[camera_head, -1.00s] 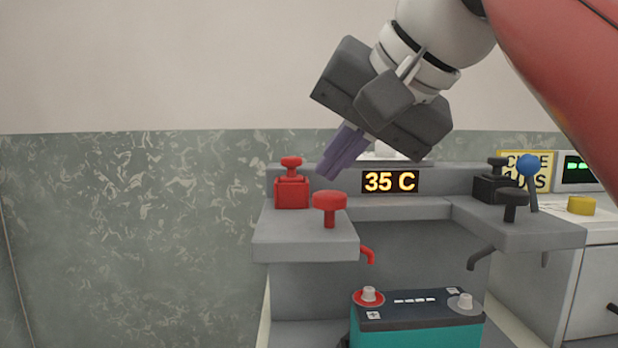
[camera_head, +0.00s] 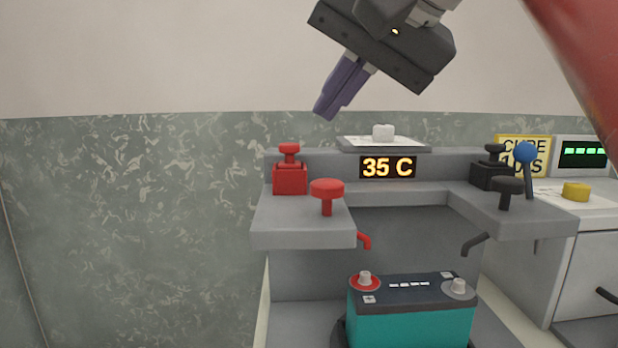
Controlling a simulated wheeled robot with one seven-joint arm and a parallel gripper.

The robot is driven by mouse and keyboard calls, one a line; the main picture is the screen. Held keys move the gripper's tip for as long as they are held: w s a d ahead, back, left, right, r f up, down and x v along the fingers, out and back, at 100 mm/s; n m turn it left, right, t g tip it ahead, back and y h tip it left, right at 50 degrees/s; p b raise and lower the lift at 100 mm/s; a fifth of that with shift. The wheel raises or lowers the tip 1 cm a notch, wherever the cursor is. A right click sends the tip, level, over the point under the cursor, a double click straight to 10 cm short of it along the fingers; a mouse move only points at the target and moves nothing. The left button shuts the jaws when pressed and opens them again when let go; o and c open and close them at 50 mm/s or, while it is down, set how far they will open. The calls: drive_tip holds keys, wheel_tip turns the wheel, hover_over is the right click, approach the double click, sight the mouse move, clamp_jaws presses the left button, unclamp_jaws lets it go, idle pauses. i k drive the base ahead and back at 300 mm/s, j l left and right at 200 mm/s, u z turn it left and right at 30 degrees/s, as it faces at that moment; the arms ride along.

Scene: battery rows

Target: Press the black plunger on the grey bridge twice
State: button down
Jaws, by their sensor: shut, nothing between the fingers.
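The grey bridge (camera_head: 300,222) spans above a teal battery (camera_head: 420,325), with a "35 C" display (camera_head: 388,167) at its back. A black plunger (camera_head: 507,188) with a round cap stands on the bridge's right arm, upright and untouched. A red plunger (camera_head: 327,195) stands on the left arm. My gripper (camera_head: 325,112) is shut and empty, with purple fingers pointing down and left. It is high above the back of the bridge, above and left of the display, well to the left of the black plunger.
A red block with a knob (camera_head: 290,178) and a black one (camera_head: 490,175) stand behind the plungers. A blue-balled lever (camera_head: 526,155) is close to the black plunger. A white knob on a tray (camera_head: 383,134) is behind the display. A yellow button (camera_head: 576,191) sits at right.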

sight(508, 185)
drive_tip(key=k+l, duration=0.85)
